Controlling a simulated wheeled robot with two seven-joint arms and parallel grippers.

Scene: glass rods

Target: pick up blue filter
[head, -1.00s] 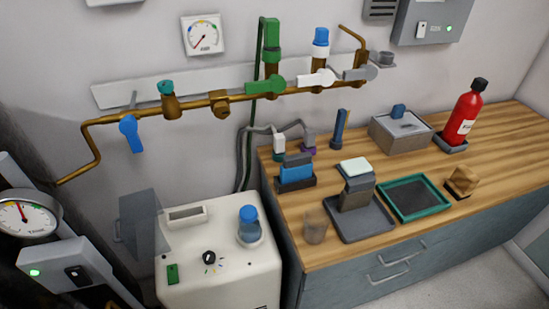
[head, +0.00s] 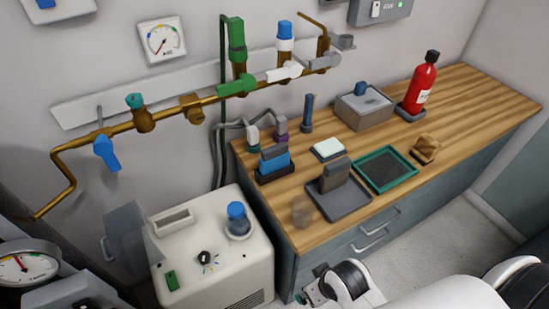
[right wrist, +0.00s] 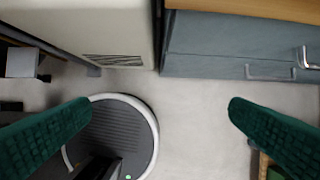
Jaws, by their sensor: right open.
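Several blue things show in the head view, and I cannot tell for sure which is the filter. A blue block (head: 275,158) sits in a dark holder at the counter's left end. A slim dark-blue upright piece (head: 307,113) stands behind it. My right gripper (head: 318,287) is low in front of the counter, apart from all of these. My left gripper is not in view.
The wooden counter (head: 455,105) also holds a grey tray (head: 350,204), a green-rimmed tray (head: 385,169), a grey box (head: 365,109) and a red bottle (head: 422,84). A faint clear glass stands at its front left. A brass pipe (head: 170,120) with valves runs along the wall.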

